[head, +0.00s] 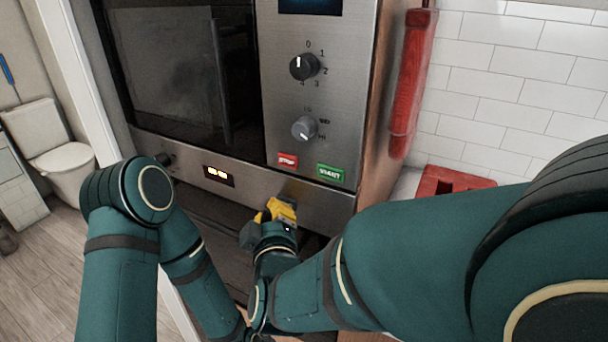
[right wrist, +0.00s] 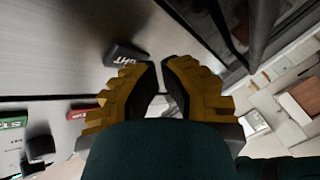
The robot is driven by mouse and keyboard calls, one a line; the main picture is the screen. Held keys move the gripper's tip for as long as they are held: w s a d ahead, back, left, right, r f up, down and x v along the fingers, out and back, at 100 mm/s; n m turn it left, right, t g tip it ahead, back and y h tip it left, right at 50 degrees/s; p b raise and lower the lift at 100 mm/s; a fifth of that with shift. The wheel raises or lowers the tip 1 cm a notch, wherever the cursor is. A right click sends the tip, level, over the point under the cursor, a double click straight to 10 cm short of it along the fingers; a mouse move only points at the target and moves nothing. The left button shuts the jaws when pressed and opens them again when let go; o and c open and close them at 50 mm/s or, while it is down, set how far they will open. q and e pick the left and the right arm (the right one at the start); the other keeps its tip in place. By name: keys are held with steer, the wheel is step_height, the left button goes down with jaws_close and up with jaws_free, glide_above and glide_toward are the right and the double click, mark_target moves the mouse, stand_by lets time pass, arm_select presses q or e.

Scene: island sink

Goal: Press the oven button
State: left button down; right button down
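The upper oven's steel panel (head: 350,95) bears a red STOP button (head: 288,160) and a green START button (head: 330,173). Both show at the left of the right wrist view, red (right wrist: 80,112) and green (right wrist: 12,125). My right gripper (head: 277,210), with yellow fingers, is below the STOP button, in front of the strip's lower edge. In the right wrist view its fingertips (right wrist: 159,66) are close together with nothing between them. Contact cannot be told. My left gripper is out of view.
Two knobs (head: 304,67) (head: 305,128) stick out of the panel above the buttons. A red object (head: 445,182) lies right of the oven. A toilet (head: 48,140) stands beyond the doorway.

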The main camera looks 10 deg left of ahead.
steer(key=shift+s+a, duration=0.1)
steer(key=shift+s, duration=0.25)
steer(key=s, duration=0.2)
steer(key=s+a+p, duration=0.1)
steer(key=s+a, duration=0.1)
steer(key=s, duration=0.1)
steer(key=shift+s+p, duration=0.3)
steer(key=shift+p, duration=0.05)
stand_by(0.3)
